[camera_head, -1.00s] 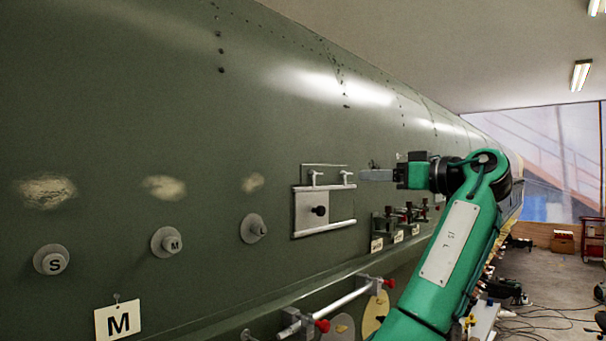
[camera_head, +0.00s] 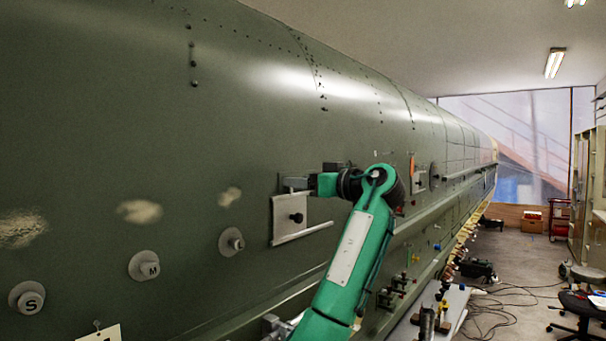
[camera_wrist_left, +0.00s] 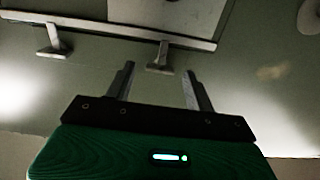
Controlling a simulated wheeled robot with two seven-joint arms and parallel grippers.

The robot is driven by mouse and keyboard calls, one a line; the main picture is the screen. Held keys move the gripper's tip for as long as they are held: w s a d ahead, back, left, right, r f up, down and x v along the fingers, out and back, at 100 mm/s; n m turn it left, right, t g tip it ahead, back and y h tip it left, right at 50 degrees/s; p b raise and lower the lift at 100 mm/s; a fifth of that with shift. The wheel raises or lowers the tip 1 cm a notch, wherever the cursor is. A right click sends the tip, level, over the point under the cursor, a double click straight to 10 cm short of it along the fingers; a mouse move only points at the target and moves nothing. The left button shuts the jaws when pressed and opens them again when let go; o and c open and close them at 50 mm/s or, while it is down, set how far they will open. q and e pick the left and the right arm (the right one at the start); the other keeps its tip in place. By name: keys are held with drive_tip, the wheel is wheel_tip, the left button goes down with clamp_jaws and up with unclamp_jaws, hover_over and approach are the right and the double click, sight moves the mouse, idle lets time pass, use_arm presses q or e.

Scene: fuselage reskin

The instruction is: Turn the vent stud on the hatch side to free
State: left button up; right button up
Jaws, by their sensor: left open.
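A grey rail (camera_wrist_left: 105,27) with two T-shaped fittings crosses that view; one fitting (camera_wrist_left: 160,58) appears just beyond the gap between the fingers, contact unclear. I cannot tell which fitting is the vent stud. My right gripper is not in view.
A ledge (camera_head: 225,306) runs below the hatch. Cables (camera_head: 500,300) and a stool (camera_head: 582,305) are on the floor at right.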

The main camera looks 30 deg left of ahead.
use_arm(q)
drive_tip(key=shift+w+a, duration=0.1)
drive_tip(key=shift+a, duration=0.15)
drive_tip(key=shift+c, duration=0.2)
drive_tip(key=c, duration=0.9)
drive_tip(key=shift+f+n+b, duration=0.15)
drive_tip(key=shift+n+b, duration=3.9)
drive_tip(key=shift+n, duration=4.85)
drive_tip(key=shift+c, duration=0.2)
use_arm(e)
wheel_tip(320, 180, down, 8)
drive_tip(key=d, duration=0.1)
use_arm(q)
drive_tip(key=o, duration=0.9)
drive_tip(key=shift+o, duration=0.4)
drive_tip(key=shift+d, duration=0.1)
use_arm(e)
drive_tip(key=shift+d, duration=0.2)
